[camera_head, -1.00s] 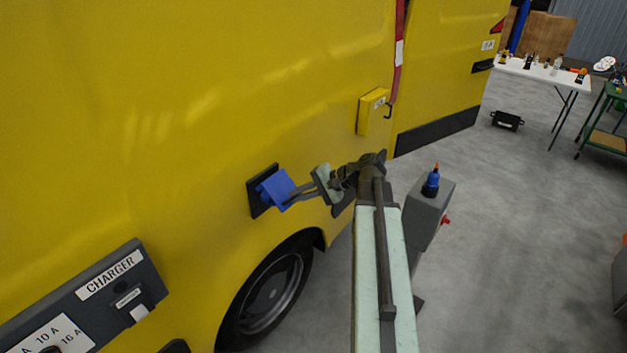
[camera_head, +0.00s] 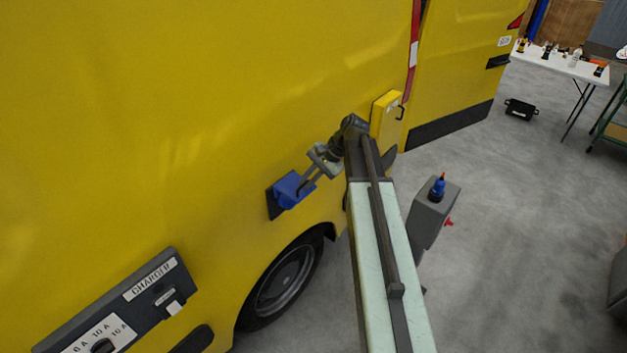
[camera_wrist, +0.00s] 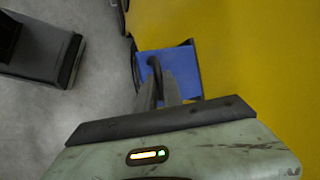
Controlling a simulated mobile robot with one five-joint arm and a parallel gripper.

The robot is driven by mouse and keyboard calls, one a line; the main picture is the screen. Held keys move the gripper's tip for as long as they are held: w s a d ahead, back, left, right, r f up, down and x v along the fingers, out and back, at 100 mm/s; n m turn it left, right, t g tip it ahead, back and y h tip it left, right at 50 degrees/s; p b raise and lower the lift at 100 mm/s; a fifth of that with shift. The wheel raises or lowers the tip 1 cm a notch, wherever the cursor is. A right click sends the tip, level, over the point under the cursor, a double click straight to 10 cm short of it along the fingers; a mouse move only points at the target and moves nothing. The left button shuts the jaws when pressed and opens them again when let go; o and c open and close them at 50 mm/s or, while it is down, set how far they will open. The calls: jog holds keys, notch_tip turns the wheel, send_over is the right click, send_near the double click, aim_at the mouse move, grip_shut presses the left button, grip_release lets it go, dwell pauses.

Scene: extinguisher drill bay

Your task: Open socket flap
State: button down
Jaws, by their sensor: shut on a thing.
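The blue socket flap (camera_head: 291,185) is on a dark square mount (camera_head: 272,206) on the yellow van's side. It stands out from the wall, tilted up, with part of a blue socket body showing below it. My gripper (camera_head: 304,188) reaches it from the right and is shut on the flap's edge. In the wrist view the flap (camera_wrist: 180,62) is a blue panel against the yellow wall, and my fingers (camera_wrist: 156,72) overlap its left part. The fingertips' exact contact is partly hidden.
A yellow box (camera_head: 386,118) sits on the van just right of my wrist. A grey pedestal (camera_head: 432,215) with a blue-topped item stands at right. Open floor lies beyond.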

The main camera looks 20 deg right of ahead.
jog(key=shift+w+a+r+p, duration=0.6)
jog(key=shift+w+r, duration=0.1)
jog(key=shift+r, duration=0.1)
jog(key=c, duration=1.5)
grip_release()
jog(key=shift+w+a, duration=0.1)
jog(key=shift+a, duration=0.05)
jog(key=p+v, duration=0.6)
jog(key=v, duration=0.2)
